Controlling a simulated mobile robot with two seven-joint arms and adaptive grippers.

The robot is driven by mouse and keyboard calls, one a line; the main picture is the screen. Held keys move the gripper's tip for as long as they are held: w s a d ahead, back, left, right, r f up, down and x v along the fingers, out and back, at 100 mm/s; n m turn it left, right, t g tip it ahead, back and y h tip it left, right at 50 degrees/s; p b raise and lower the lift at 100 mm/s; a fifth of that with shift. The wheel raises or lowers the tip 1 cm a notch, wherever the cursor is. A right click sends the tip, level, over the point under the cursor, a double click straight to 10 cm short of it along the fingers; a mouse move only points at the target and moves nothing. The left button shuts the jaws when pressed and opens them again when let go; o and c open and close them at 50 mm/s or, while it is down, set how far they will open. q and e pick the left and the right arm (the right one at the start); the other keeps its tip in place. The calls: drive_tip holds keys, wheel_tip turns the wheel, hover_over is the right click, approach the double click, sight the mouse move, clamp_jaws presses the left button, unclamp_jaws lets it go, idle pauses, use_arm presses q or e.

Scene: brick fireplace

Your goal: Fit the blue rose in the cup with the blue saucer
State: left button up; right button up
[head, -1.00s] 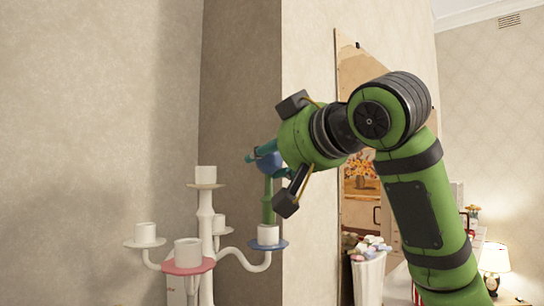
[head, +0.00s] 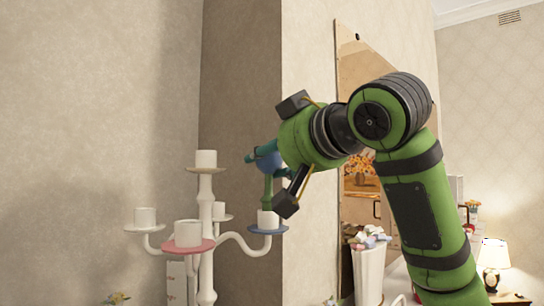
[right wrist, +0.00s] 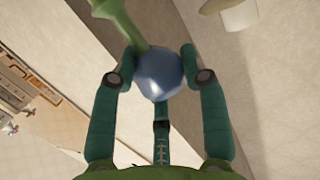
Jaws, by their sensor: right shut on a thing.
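The blue rose (head: 268,163) is a faceted blue head on a green stem (head: 267,188) that points down. My right gripper (head: 262,157) is shut on its head, and the right wrist view shows the blue head (right wrist: 160,77) between the teal fingers. The white cup (head: 266,219) with the blue saucer (head: 267,230) is on the right arm of a white candelabra (head: 206,213). The stem's lower end meets the cup's rim in the head view; I cannot tell how deep it sits inside. My left gripper is not in view.
Other white cups stand on the candelabra, one on a pink saucer (head: 188,246), one on a tall centre post (head: 206,160). A wall corner is close behind. A white container (head: 368,270) with pastel pieces and a lit lamp (head: 493,256) are at right.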

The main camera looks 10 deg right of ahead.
drive_tip(key=o, duration=1.2)
drive_tip(key=shift+o, duration=0.2)
drive_tip(key=v, duration=1.2)
